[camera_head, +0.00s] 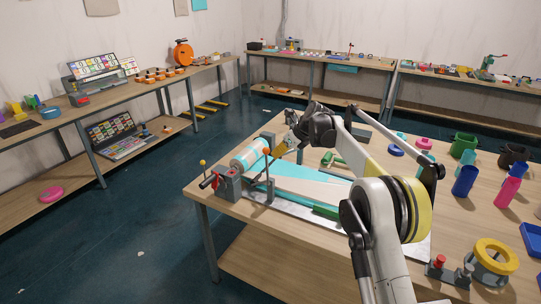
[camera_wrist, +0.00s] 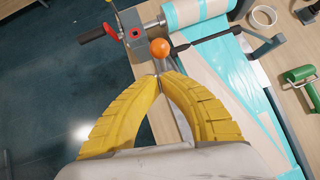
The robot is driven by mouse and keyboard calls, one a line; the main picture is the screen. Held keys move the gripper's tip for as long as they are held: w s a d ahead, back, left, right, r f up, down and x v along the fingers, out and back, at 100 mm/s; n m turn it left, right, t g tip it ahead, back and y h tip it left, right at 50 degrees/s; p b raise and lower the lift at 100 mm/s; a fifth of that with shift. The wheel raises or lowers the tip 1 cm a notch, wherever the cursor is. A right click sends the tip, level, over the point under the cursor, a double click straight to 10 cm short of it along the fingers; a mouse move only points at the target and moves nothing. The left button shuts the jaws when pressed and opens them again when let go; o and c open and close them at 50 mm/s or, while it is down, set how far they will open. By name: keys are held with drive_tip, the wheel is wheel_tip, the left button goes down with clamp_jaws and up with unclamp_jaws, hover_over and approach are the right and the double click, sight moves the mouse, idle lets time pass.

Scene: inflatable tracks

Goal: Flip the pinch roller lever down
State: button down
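The roller machine (camera_head: 229,184) stands at the near left corner of the wooden table. A lever with an orange ball knob (camera_head: 266,151) stands up from it, and the knob also shows in the wrist view (camera_wrist: 160,47). A thin metal strip shows between the fingers. I cannot tell whether the tips touch the lever.
A red-and-black crank handle (camera_wrist: 100,34) and a yellow-knobbed lever (camera_head: 202,163) are on the machine's left. Teal-and-beige sheet (camera_head: 310,183) runs across the bed. A green hand roller (camera_wrist: 300,76) lies to the right. Cups and tape fill the table's right side.

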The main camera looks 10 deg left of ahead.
drive_tip(key=p+v, duration=0.1)
drive_tip(key=v, duration=0.9)
drive_tip(key=shift+r, duration=0.35)
drive_tip(key=shift+s+r, duration=0.1)
drive_tip(key=shift+s, duration=0.1)
drive_tip(key=s+d+r+n+t+h+b, duration=0.1)
drive_tip(key=s+d+n+b, duration=0.1)
drive_tip(key=s+d+n, duration=0.45)
drive_tip(key=s+d+r+n+h+b, duration=0.1)
drive_tip(key=s+d+n+b, duration=0.15)
drive_tip(key=s, duration=0.65)
drive_tip(key=s+d+r+n+t+h+b, duration=0.1)
drive_tip(key=s+d+n+h+b, duration=0.15)
drive_tip(key=s+d, duration=0.45)
drive_tip(key=s+d+f+n+b, duration=0.2)
drive_tip(key=s+f+n, duration=0.2)
drive_tip(key=s, duration=0.4)
drive_tip(key=s+d+f+n+h+b, duration=0.1)
drive_tip(key=s+d+f+n+b, duration=0.1)
drive_tip(key=s+f, duration=0.5)
drive_tip(key=s+d+f+n+t+h+b, duration=0.1)
drive_tip(key=s+d+f+n, duration=0.3)
drive_tip(key=s, duration=0.7)
drive_tip(key=shift+d+f+n+b, duration=0.2)
drive_tip(key=shift+f+n+b, duration=0.25)
drive_tip(key=shift+f+n, duration=0.65)
drive_tip(key=shift+r, duration=0.25)
